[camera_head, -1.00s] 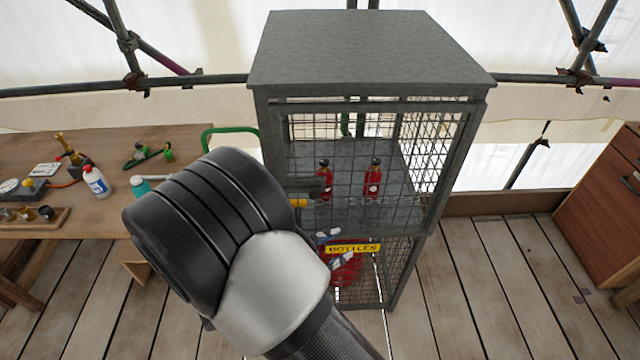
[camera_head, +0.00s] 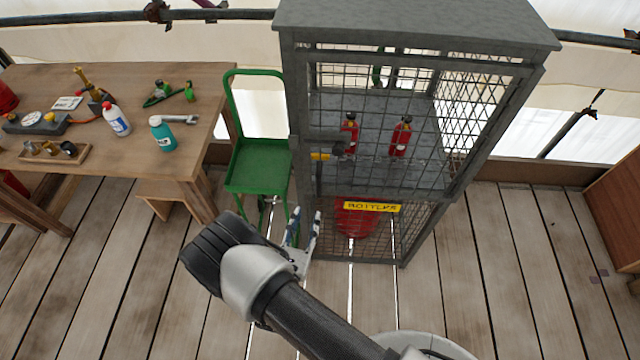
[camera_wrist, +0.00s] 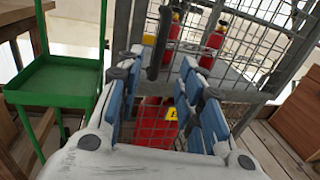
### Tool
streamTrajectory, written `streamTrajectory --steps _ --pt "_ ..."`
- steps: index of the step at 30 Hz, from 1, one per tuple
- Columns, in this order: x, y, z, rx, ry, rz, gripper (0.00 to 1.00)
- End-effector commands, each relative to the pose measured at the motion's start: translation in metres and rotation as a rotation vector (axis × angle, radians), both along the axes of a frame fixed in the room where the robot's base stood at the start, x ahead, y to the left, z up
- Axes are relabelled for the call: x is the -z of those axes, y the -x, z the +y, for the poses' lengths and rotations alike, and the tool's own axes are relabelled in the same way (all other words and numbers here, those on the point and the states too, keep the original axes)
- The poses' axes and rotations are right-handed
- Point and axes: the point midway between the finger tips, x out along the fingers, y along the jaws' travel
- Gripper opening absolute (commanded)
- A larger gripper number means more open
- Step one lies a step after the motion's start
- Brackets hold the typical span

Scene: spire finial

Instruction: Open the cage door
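The grey metal cage (camera_head: 420,22) stands right of the middle in the head view. Its wire-mesh door (camera_head: 440,105) is shut across the front. A dark handle (camera_head: 326,146) with a yellow part below it sits at the door's left edge. In the wrist view the handle (camera_wrist: 160,45) shows as a dark upright bar beyond the fingertips. My gripper (camera_head: 306,222) is low in front of the cage's left side, below the handle. In the wrist view my gripper (camera_wrist: 163,75) has its blue-padded fingers apart with nothing between them. I cannot tell the exact gap to the handle.
Red bottles (camera_head: 400,138) stand on the cage shelf, and a larger red one (camera_head: 354,220) stands below, behind a yellow label (camera_head: 372,207). A green cart (camera_head: 260,165) stands close left of the cage. A workbench (camera_head: 120,80) is farther left. The plank floor (camera_head: 480,270) is clear at right.

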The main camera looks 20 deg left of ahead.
Motion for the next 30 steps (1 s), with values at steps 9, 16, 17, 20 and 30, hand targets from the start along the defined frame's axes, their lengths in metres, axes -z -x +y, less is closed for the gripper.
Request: streamTrajectory --steps 9,16,17,20,30 --pt "0.0 -0.072 0.0 0.006 -0.003 -0.003 0.34" --pt "0.0 -0.11 0.003 0.004 -0.002 -0.002 0.34" --pt "0.0 -0.113 0.003 0.004 -0.002 -0.001 0.34" --pt "0.0 -0.121 0.004 0.003 -0.001 -0.001 0.34" --pt "-0.001 -0.126 0.004 0.002 0.0 -0.001 0.34"
